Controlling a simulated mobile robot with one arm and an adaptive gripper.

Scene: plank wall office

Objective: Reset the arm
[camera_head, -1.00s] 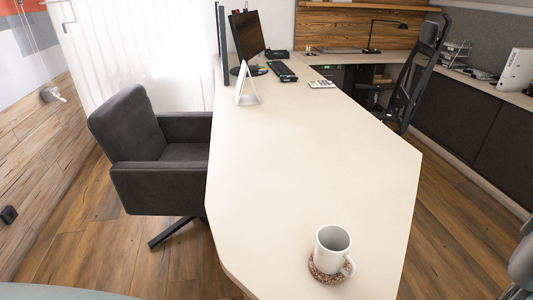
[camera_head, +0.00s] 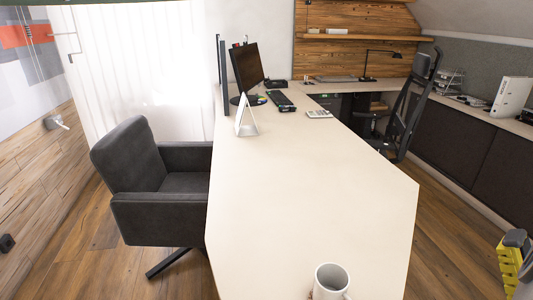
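A yellow ribbed part with a grey top, which looks like part of my gripper (camera_head: 510,262), shows at the lower right edge, over the floor and right of the desk. The frame cuts it off, so its opening and anything in it cannot be judged. A white mug (camera_head: 331,279) stands upright at the near end of the pale desk (camera_head: 300,190). The bottom edge of the picture cuts the mug off. My gripper is apart from both.
A dark grey armchair (camera_head: 158,190) stands left of the desk. A mesh chair (camera_head: 406,110) and dark cabinets (camera_head: 470,145) lie right. Wood floor (camera_head: 450,245) is clear between.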

